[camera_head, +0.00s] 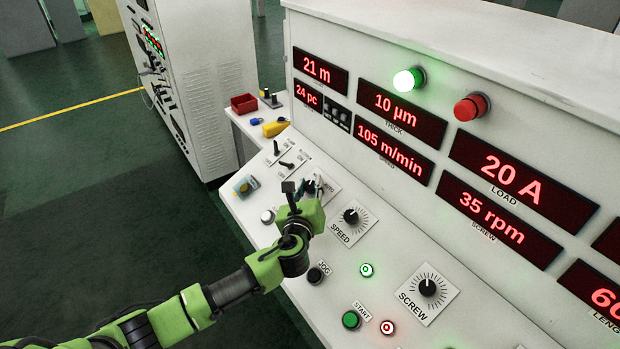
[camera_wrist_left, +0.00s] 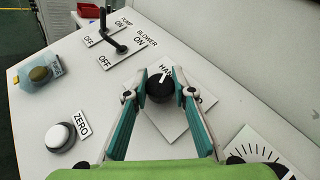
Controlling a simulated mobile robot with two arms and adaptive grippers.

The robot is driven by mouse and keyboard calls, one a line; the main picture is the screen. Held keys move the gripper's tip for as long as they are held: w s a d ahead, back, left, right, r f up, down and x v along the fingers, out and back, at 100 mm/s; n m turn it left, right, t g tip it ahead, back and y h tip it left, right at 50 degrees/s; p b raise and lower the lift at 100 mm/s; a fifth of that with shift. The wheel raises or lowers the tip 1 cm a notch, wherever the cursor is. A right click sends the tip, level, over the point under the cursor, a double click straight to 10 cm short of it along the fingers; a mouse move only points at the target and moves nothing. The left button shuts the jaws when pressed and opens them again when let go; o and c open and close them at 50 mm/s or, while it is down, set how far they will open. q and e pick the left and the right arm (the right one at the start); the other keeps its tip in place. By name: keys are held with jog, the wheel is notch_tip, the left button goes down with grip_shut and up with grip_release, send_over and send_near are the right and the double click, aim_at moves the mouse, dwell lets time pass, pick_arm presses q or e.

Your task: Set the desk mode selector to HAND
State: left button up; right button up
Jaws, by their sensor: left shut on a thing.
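The mode selector is a black round knob (camera_wrist_left: 160,87) on a white square plate (camera_wrist_left: 168,118) in the left wrist view. Its white pointer line points up toward a label of which "HA" shows, the rest being hidden by a finger. My left gripper (camera_wrist_left: 160,84) has its two fingers on either side of the knob, shut on it. In the head view my left gripper (camera_head: 311,188) reaches down onto the sloping desk and mostly covers the knob. My right gripper is not in view.
PUMP and BLOWER toggle levers (camera_wrist_left: 116,44) stand just beyond the knob. The SPEED dial (camera_head: 351,216) sits right of the gripper. The display panel rises behind.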

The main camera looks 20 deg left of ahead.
pick_arm(q)
jog(key=shift+n+g+y, duration=0.3)
jog(key=shift+n+y, duration=0.2)
jog(key=shift+n, duration=0.1)
jog(key=o, duration=1.1)
jog(key=shift+s, duration=0.1)
jog(key=shift+s, duration=0.3)
jog(key=v, duration=1.1)
